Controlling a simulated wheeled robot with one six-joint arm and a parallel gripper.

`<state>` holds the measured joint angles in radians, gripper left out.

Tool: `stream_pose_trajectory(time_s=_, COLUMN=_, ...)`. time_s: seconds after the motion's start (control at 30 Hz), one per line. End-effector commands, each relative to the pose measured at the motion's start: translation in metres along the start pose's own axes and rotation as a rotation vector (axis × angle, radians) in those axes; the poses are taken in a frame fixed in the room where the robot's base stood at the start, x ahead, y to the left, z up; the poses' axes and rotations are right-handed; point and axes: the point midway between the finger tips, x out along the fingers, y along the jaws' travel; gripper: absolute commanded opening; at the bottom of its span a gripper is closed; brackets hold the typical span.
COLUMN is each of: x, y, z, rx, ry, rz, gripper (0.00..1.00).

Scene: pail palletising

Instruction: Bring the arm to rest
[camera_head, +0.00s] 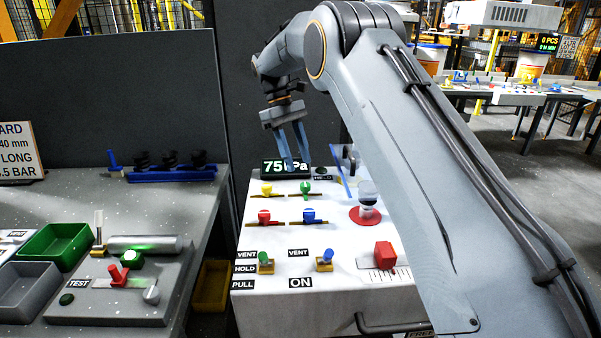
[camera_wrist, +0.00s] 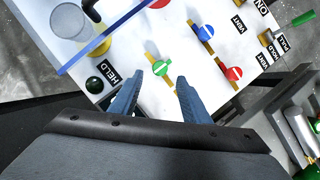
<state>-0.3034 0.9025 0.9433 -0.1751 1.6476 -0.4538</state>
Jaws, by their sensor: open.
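My gripper (camera_head: 296,148) is open and empty, with its two blue fingers pointing down over the back of a white control panel (camera_head: 262,298). In the wrist view the fingers (camera_wrist: 155,92) are spread apart. A green valve knob (camera_wrist: 160,68) shows just beyond them, with no visible contact. My arm reaches in from the right, bent at a high elbow. The arm hides part of the panel's right side.
The panel carries several coloured knobs, a red block (camera_head: 385,254) and a display (camera_head: 286,168). A workbench (camera_head: 190,225) with a green bin (camera_head: 55,247) stands at left. A dark partition (camera_head: 262,80) rises behind. More tables (camera_head: 530,97) stand at the far right.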

Motion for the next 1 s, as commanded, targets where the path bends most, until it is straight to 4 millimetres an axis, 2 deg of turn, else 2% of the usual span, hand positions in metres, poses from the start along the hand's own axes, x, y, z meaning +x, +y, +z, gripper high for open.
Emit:
stream_pose_trajectory(time_s=0.13, x=-0.01, y=0.0, z=0.0, rx=0.0, ry=0.0, rz=0.0, gripper=0.43)
stream_pose_trajectory(time_s=0.53, x=-0.015, y=-0.001, z=0.003, rx=0.0, ry=-0.001, rz=0.0, gripper=0.43)
stream_pose_trajectory(time_s=0.8, x=-0.055, y=-0.01, z=0.029, rx=0.0, ry=0.0, rz=0.0, gripper=0.43)
stream_pose_trajectory(time_s=1.0, x=-0.072, y=-0.014, z=0.041, rx=0.0, ry=-0.001, rz=0.0, gripper=0.43)
